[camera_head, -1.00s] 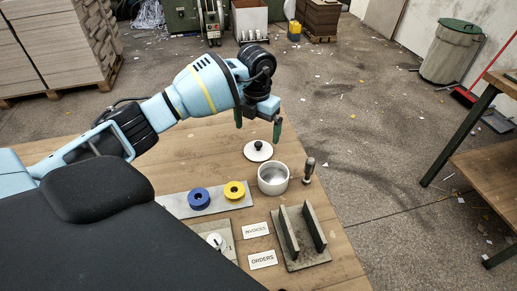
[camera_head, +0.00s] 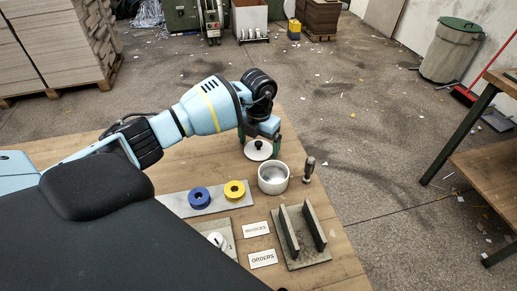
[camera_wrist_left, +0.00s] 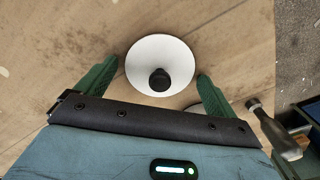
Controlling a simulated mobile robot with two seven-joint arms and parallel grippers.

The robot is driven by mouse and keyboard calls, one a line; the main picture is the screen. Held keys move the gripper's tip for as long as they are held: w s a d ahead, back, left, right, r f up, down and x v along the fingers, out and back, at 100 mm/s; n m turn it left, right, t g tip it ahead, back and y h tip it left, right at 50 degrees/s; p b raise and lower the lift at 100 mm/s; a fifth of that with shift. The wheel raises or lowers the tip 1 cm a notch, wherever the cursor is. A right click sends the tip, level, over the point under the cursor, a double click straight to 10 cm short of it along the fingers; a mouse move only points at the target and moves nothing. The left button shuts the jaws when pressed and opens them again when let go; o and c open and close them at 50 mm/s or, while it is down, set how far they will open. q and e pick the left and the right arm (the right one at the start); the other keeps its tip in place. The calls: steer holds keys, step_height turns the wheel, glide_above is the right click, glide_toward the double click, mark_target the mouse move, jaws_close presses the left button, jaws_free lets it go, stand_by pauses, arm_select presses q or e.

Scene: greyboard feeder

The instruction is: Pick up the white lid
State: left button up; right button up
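The white lid (camera_head: 258,150) is a round disc with a black knob, lying flat on the wooden table (camera_head: 215,160). My left gripper (camera_head: 259,140) is low over the lid, pointing down. In the left wrist view the lid (camera_wrist_left: 160,66) and its knob lie between the two green fingers of the gripper (camera_wrist_left: 153,82), which are wide apart. The fingers are open and I see no grip on the knob. The white pot (camera_head: 272,180) stands open just in front of the lid. My right gripper is not in view.
A small dark-handled tool (camera_head: 309,170) stands right of the pot, near the table's right edge. Blue (camera_head: 199,197) and yellow (camera_head: 235,190) rings lie on a grey plate. A slotted holder (camera_head: 302,236) and the paper labels INVOICES (camera_head: 256,229) and ORDERS (camera_head: 263,259) are in front.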

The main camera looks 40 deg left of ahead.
mark_target(259, 142)
arm_select(q)
steer(key=c, duration=0.8)
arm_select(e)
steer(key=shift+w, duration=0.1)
arm_select(q)
steer(key=shift+o, duration=0.2)
steer(key=shift+r, duration=0.15)
step_height(259, 142, up, 9)
steer(key=shift+f, duration=0.1)
steer(key=shift+r, duration=0.5)
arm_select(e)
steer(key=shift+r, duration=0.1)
